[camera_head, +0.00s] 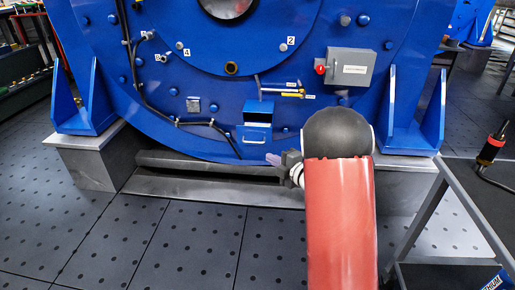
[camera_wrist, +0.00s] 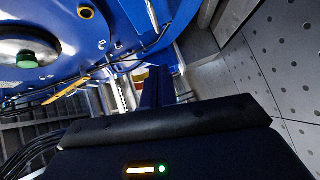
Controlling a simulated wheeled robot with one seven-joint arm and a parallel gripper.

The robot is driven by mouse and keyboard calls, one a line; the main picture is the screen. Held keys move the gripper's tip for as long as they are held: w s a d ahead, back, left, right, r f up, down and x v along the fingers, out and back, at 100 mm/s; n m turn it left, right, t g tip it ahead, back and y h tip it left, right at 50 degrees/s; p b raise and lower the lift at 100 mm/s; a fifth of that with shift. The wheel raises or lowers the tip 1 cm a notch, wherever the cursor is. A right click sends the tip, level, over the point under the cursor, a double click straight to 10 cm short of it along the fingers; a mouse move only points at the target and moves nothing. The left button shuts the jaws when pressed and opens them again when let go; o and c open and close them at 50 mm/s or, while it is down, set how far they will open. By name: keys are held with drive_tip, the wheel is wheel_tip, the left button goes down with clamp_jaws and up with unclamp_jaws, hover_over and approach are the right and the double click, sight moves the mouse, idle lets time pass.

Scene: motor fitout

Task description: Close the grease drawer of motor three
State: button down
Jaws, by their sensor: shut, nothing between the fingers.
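The blue motor (camera_head: 150,100) fills the upper part of the head view. Low on its front is the small blue grease drawer (camera_head: 255,141), below a blue housing. The drawer looks pulled out, with a dark gap showing above its front. My gripper (camera_head: 273,159) is just below and to the right of the drawer front, shut and empty, pointing left. Whether it touches the drawer cannot be told. In the wrist view my dark wrist housing covers the bottom, and I cannot clearly make out the drawer there.
A grey control box (camera_head: 349,67) with a red knob sits above right on the motor. A metal base rail (camera_head: 200,184) runs below. A dark cart (camera_head: 470,195) stands at the right. The floor in front left is clear.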

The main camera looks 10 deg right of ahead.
approach(251, 142)
drive_tip(key=w+a, duration=0.2)
drive_tip(key=a, duration=0.2)
drive_tip(key=w, duration=0.2)
drive_tip(key=w+d+f, duration=0.1)
drive_tip(key=shift+w, duration=0.15)
